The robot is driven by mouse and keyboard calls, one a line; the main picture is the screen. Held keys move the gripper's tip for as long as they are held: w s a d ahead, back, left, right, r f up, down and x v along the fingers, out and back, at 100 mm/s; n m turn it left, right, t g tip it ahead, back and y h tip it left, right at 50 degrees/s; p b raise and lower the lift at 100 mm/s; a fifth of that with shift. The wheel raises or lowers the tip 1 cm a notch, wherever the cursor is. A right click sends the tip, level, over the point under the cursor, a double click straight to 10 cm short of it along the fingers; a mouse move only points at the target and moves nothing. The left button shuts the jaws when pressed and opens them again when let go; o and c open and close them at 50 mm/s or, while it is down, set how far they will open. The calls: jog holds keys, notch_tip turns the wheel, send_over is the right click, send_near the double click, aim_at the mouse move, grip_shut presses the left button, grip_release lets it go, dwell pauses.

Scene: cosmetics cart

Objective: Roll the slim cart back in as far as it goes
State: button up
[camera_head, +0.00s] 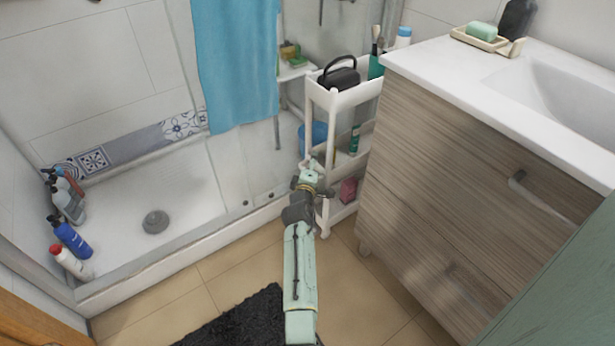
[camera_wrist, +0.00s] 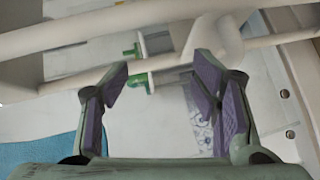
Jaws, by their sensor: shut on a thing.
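The slim cart (camera_head: 319,98) is a white, narrow, tiered rack on the floor between the shower and the wood-fronted vanity. Its near end shows in front of the vanity's left edge; its far end is partly hidden behind the vanity. My gripper (camera_head: 311,168) is at the cart's near end, below the top tray. In the wrist view my gripper (camera_wrist: 162,75) has its purple-padded fingers spaced apart, shut on a white part of the cart. White cart rails (camera_wrist: 110,30) cross the top of that view. The exact contact is hard to see.
The vanity (camera_head: 440,150) stands close along the cart's right. The shower tray's raised edge (camera_head: 180,250) runs along the left. The top tray holds a black bag (camera_head: 338,74); lower tiers hold a green bottle (camera_head: 354,140) and a pink box (camera_head: 348,190). A dark mat (camera_head: 240,318) lies in front.

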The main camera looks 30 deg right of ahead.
jog(key=f+p+v, duration=0.1)
jog(key=p+v, duration=0.2)
jog(key=v, duration=0.3)
jog(key=shift+w+a+f, duration=0.15)
jog(key=shift+a+f, duration=0.15)
jog(key=shift+a, duration=0.05)
dwell(0.5)
